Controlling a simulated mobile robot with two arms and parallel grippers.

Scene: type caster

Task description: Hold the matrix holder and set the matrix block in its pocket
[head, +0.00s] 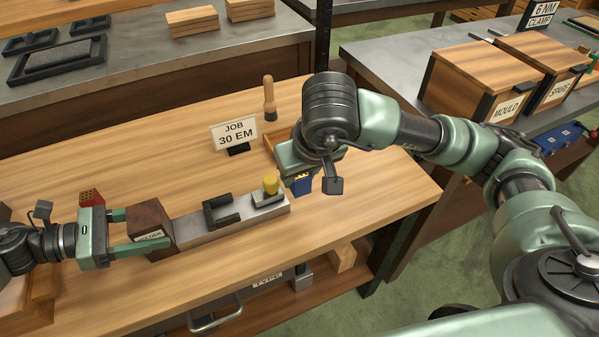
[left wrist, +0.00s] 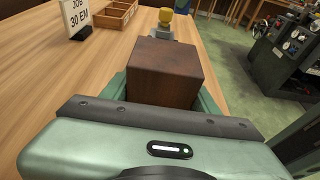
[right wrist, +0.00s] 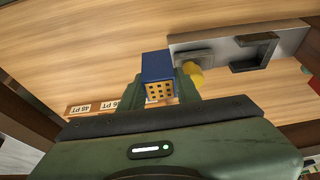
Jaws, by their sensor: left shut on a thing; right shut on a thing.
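The matrix holder is a grey metal bar (head: 202,232) with a dark wooden grip block (head: 150,222) at its left end, labelled HOLDER. A black U-shaped pocket (head: 236,216) stands on the bar, with a yellow knob (head: 270,184) at the right end. My left gripper (head: 140,229) is shut on the wooden block, which also fills the left wrist view (left wrist: 165,72). My right gripper (right wrist: 160,92) is shut on the blue matrix block (right wrist: 157,66), whose yellow face has dark holes. In the head view the blue block (head: 303,184) is right of the knob, apart from the pocket.
A red block with holes (head: 91,198) stands behind my left gripper. The JOB 30 EM sign (head: 234,133), a wooden-handled tool (head: 269,98) and a wooden tray (head: 276,137) are behind the bar. The table between sign and bar is clear.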

